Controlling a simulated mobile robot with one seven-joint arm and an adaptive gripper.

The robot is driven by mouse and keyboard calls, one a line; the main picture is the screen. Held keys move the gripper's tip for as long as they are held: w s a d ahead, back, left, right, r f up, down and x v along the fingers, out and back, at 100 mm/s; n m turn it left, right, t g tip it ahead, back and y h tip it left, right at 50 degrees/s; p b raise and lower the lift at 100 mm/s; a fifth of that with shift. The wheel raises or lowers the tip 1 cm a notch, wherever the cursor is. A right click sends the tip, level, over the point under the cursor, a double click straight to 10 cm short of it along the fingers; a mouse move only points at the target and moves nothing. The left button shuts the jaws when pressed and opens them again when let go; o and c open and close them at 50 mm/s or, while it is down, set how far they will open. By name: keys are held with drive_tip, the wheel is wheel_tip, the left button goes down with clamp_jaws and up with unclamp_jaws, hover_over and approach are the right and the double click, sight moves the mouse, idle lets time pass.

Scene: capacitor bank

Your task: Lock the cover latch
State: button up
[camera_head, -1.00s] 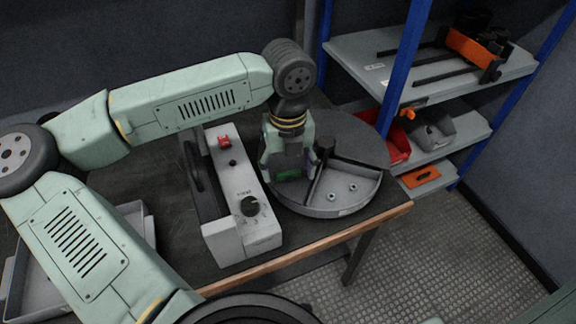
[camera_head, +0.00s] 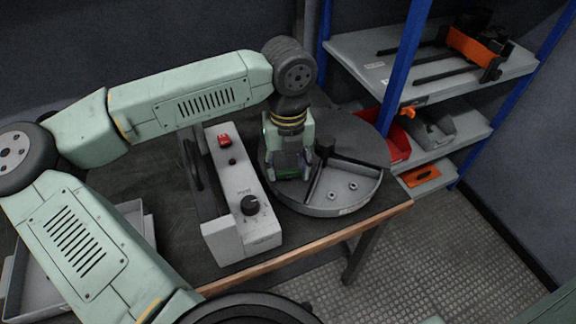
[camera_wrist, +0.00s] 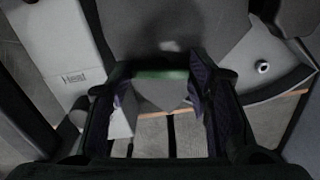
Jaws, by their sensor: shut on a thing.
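My gripper (camera_head: 289,170) points down over the left part of the round grey housing (camera_head: 325,207). It is shut on a small green-edged part, which looks like the cover latch (camera_head: 288,177). In the wrist view the green strip (camera_wrist: 161,75) lies between the two dark finger pads. The fingers hide most of the latch, so I cannot tell whether it is locked. The flat dark cover (camera_head: 350,135) lies over the back of the housing, and an open wedge-shaped compartment shows at its front right.
A grey control box (camera_head: 240,205) with a black knob and red switch stands close left of my gripper. A grey tray (camera_head: 132,222) is at the table's left. A blue-framed shelf (camera_head: 400,75) with bins stands at the right.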

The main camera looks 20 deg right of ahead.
drive_tip(key=shift+f+b, duration=0.15)
drive_tip(key=shift+b, duration=0.15)
drive_tip(key=m+b, duration=0.3)
drive_tip(key=shift+f+b, duration=0.2)
drive_tip(key=shift+b, duration=0.2)
drive_tip(key=m+b, duration=0.4)
drive_tip(key=shift+r, duration=0.15)
drive_tip(key=m+b, duration=0.2)
drive_tip(key=m, duration=0.3)
drive_tip(key=shift+r, duration=0.1)
drive_tip(key=shift+r+m+b, duration=0.1)
drive_tip(key=shift+m+b, duration=0.65)
drive_tip(key=shift+m, duration=1.05)
drive_tip(key=o, duration=1.1)
drive_tip(key=shift+o, duration=0.2)
